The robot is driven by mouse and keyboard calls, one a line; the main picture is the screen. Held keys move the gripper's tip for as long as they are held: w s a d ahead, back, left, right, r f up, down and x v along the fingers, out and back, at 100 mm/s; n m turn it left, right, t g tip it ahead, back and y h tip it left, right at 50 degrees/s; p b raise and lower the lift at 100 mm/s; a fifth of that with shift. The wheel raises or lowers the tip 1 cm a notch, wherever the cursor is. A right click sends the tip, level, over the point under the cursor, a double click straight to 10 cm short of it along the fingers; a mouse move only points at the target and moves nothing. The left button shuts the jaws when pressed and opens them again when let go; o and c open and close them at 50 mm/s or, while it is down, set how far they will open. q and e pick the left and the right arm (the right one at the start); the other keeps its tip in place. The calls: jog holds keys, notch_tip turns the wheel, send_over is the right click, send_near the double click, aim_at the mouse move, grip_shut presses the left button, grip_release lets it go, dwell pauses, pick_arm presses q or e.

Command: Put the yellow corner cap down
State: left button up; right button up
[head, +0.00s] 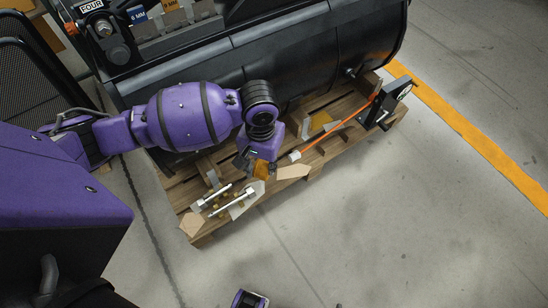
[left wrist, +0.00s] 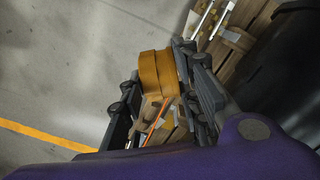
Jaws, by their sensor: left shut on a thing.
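The yellow corner cap (left wrist: 158,73) is between the fingers of my left gripper (left wrist: 160,100) in the left wrist view. The gripper is shut on it. In the head view my left gripper (head: 256,164) is over the front edge of the wooden pallet (head: 194,226), and the cap (head: 262,169) shows as a small orange-yellow patch at the fingertips. Whether the cap touches the pallet I cannot tell. My right gripper's fingers do not show.
Metal rods with white fittings (head: 232,203) and tan pieces lie at the pallet's front left. A big black drum (head: 270,55) stands behind.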

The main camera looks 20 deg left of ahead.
pick_arm(q)
jog(key=w+d+f+g+b, duration=0.1)
jog(key=w+d+f+b, duration=0.1)
jog(key=w+f+b, duration=1.55)
jog(key=w+d+f+g+b, duration=0.1)
jog(key=w+d+f+b, duration=0.2)
jog(key=w+f+b, duration=1.5)
jog(key=n+b, duration=0.1)
jog(key=b, duration=0.3)
send_over(274, 176)
jog(key=f, duration=1.6)
jog(key=shift+w+d+f, duration=0.1)
jog(key=shift+d+f, duration=0.1)
jog(key=shift+f, duration=0.1)
notch_tip(274, 176, down, 4)
jog(key=shift+a+r+b, duration=0.1)
jog(key=shift+r+b, duration=0.15)
jog(key=shift+b, duration=0.8)
jog(key=shift+r, duration=0.1)
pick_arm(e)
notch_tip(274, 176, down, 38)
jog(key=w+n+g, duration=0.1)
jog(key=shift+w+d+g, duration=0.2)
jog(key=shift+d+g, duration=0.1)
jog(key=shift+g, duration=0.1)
